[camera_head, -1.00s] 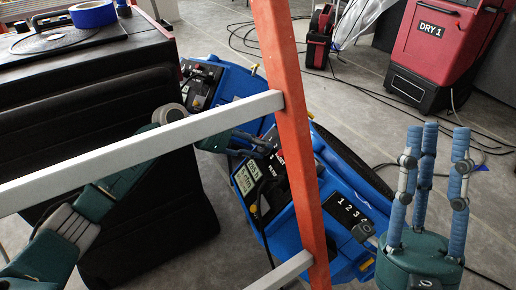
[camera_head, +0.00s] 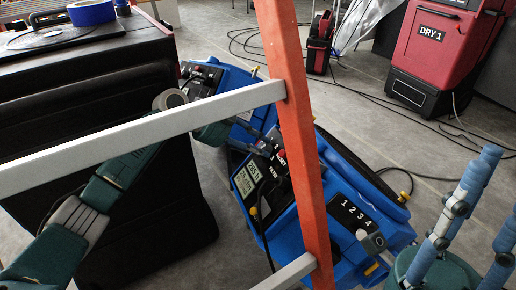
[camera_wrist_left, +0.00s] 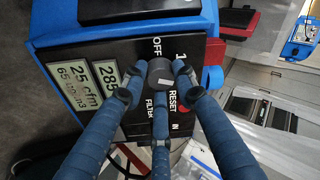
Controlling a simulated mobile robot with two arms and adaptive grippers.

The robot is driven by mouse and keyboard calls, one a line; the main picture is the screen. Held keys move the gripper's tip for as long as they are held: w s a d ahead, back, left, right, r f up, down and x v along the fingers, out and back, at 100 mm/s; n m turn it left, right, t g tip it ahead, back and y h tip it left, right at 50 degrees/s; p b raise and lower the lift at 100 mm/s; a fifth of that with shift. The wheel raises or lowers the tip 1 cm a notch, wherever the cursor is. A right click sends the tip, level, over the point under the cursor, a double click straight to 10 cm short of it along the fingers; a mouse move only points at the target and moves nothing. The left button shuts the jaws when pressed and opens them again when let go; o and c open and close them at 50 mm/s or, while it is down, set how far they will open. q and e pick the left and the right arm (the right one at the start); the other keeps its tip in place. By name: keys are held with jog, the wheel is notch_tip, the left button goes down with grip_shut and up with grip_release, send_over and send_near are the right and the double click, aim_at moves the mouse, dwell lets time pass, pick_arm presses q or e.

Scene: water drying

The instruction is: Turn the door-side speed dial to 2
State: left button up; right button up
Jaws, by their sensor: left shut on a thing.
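The speed dial (camera_wrist_left: 159,73) is a dark round knob with a small light mark on a black panel, with OFF and 1 printed by it. In the left wrist view, my left gripper (camera_wrist_left: 156,80) has its blue fingers closed around the dial. In the head view, my left gripper (camera_head: 262,142) is at the panel of the blue machine (camera_head: 285,218), partly behind an orange ladder rail, and the dial is hidden. The mark's exact number is unclear. My right gripper (camera_head: 489,178) has its fingers spread and empty at the right edge.
An orange ladder rail (camera_head: 291,130) and grey rungs (camera_head: 140,150) cross in front of the machine. A panel marked 1 2 3 4 (camera_head: 352,212) is to its right. A red DRY 1 unit (camera_head: 436,45) stands behind. Cables lie on the floor; a black case (camera_head: 90,130) is left.

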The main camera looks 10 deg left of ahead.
pick_arm(q)
jog(key=shift+w+d+r+m, duration=0.1)
jog(key=shift+r+m, duration=0.15)
jog(key=shift+m, duration=0.85)
jog(key=o, duration=1.1)
jog(key=shift+o, duration=0.2)
jog(key=shift+f, duration=0.1)
jog(key=v, duration=0.7)
jog(key=shift+s, duration=0.25)
